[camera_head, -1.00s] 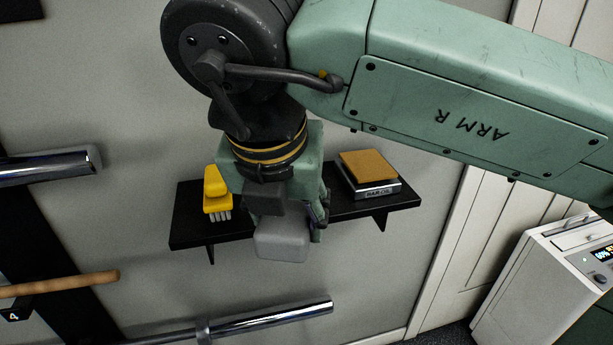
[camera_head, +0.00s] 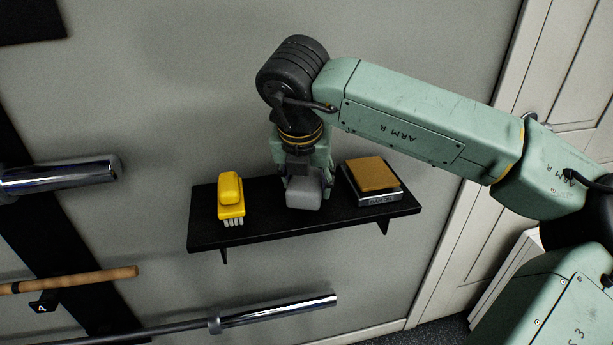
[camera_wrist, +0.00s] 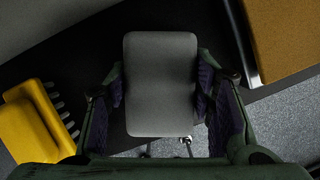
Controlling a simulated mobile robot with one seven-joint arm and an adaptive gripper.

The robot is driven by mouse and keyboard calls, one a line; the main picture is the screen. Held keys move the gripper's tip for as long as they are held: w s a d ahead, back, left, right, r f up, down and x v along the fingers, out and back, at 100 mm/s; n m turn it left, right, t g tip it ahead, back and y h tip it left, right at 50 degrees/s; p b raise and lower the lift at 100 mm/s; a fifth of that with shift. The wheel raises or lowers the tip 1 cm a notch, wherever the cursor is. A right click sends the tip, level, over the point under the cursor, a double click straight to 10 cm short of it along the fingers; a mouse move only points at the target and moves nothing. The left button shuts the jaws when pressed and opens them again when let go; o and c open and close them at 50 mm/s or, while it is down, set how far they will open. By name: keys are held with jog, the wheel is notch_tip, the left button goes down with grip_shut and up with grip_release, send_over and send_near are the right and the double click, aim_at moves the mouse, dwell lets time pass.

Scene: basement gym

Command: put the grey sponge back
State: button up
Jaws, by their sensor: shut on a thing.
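The grey sponge (camera_head: 304,193) is a rounded grey block between the fingers of my gripper (camera_head: 305,186). In the wrist view the sponge (camera_wrist: 160,85) fills the space between both dark finger pads of my gripper (camera_wrist: 161,88), which press on its sides. In the head view it is over the middle of the black wall shelf (camera_head: 270,228), between the yellow brush and the tan-topped device. I cannot tell whether its underside touches the shelf.
A yellow brush (camera_head: 231,196) with pale bristles is on the shelf's left part. A grey device with a tan pad (camera_head: 372,174) on top is close on the right. Chrome bars (camera_head: 270,312) and a wooden bar (camera_head: 80,279) are on the wall below and left.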

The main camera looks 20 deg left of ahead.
jog(key=shift+f, duration=0.45)
jog(key=shift+s+f+b, duration=0.25)
jog(key=shift+f+b, duration=0.45)
jog(key=shift+b, duration=0.35)
jog(key=o, duration=1)
jog(key=shift+f, duration=0.1)
jog(key=shift+w, duration=0.1)
jog(key=shift+r+p, duration=0.7)
jog(key=shift+p, duration=0.1)
jog(key=b+v, duration=0.1)
jog(key=v, duration=1.1)
jog(key=shift+w+r, duration=0.1)
jog(key=shift+r, duration=0.05)
jog(key=shift+a, duration=0.1)
